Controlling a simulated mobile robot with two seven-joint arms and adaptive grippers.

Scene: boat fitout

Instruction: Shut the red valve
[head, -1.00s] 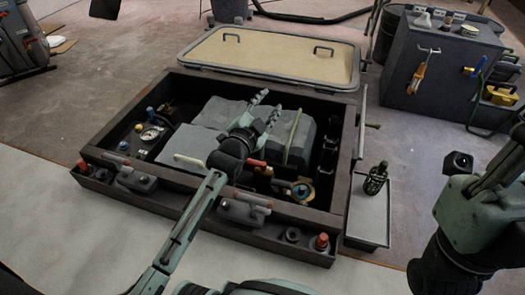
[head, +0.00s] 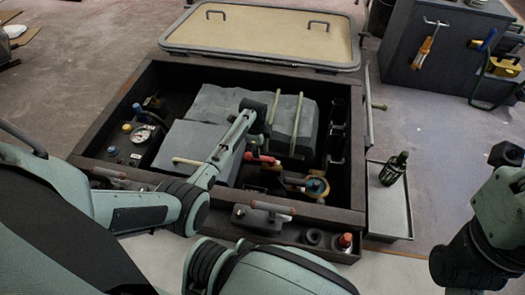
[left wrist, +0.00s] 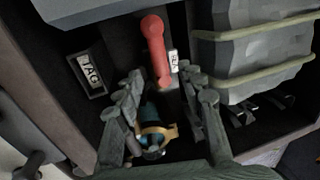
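The red valve handle (head: 262,159) is inside the open locker, right of the middle and in front of the strapped grey block. In the left wrist view the red lever (left wrist: 156,48) stretches from a round end at the top down towards my fingers. My left gripper (left wrist: 160,76) is open, one finger on each side of the lever's lower end. I cannot tell whether they touch it. In the head view my left wrist hangs over the handle and its fingers are hard to make out.
A teal part with a brass ring (head: 316,186) sits right of the handle; it also shows between my fingers (left wrist: 152,130). The strapped grey block (head: 300,120) and the locker's front wall (head: 225,201) are close. A bottle (head: 393,168) stands on the right side tray.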

